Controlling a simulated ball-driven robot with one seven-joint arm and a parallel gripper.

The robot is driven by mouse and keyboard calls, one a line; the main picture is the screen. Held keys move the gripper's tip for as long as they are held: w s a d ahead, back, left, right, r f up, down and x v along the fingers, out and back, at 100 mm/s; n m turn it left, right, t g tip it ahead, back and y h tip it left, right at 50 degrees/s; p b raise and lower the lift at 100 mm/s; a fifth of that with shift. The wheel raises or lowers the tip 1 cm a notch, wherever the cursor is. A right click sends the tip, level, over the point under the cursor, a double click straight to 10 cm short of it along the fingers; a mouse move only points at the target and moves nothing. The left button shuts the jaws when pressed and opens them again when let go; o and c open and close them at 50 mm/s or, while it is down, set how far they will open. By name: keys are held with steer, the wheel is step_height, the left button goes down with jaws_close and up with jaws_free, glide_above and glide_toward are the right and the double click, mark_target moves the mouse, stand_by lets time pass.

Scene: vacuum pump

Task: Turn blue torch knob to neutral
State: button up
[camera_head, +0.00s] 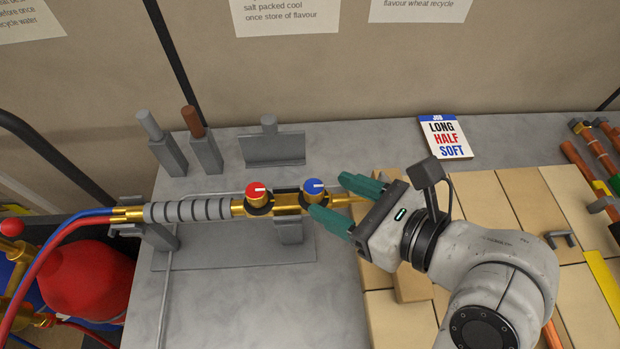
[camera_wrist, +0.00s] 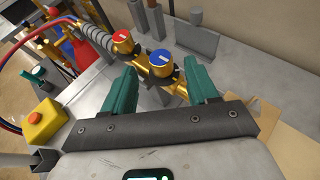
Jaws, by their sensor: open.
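The brass torch (camera_head: 225,209) lies horizontally on a stand on the grey table, with a grey ribbed grip. Its blue knob (camera_head: 315,187) has a white mark on top and sits right of the red knob (camera_head: 257,191). My gripper (camera_head: 327,194) has green fingers, open and empty, pointing at the torch near the blue knob. In the wrist view the blue knob (camera_wrist: 160,60) stands ahead of and between the spread fingertips, and the red knob (camera_wrist: 122,41) is to its left. I cannot tell whether a finger touches the torch.
Tan blocks (camera_head: 470,210) cover the table's right side beneath my arm. A card (camera_head: 445,137) lies at the back. Grey holders with rods (camera_head: 202,145) stand behind the torch. Red and blue hoses (camera_head: 75,232) run left, near a red tank (camera_head: 88,282).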

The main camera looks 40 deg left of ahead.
mark_target(318, 189)
steer(key=shift+x, duration=2.75)
steer(key=c, duration=1)
steer(key=shift+o, duration=0.2)
